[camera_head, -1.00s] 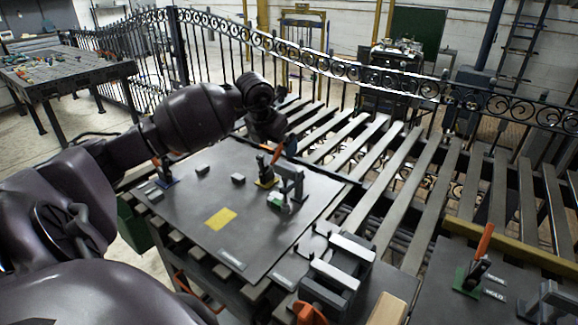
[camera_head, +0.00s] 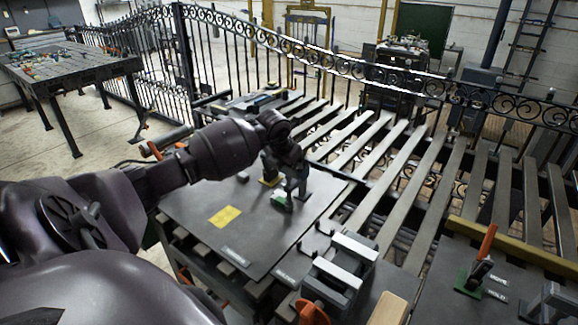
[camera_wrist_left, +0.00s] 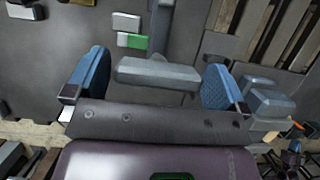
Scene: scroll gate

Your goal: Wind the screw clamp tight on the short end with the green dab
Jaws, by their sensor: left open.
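My left gripper (camera_head: 284,163) is over the black board (camera_head: 240,240), close to a grey upright clamp-like piece (camera_head: 301,185). In the left wrist view my left gripper (camera_wrist_left: 156,88) is open, with its blue fingers wide apart. A grey bar (camera_wrist_left: 157,72), seemingly part of the clamp, lies between the fingers, with gaps on both sides, apart from them. The green dab (camera_wrist_left: 137,42) shows just beyond the bar, beside a pale block (camera_wrist_left: 126,21); in the head view it is low beside the clamp (camera_head: 279,198). The gripper hides part of the clamp. My right gripper is not in view.
A yellow patch (camera_head: 225,216) lies on the board. A grey fixture with pale bars (camera_head: 340,265) stands at the front right. An orange-handled toggle (camera_head: 482,258) on a green base is further right. A slatted bench and iron gate (camera_head: 350,68) lie behind.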

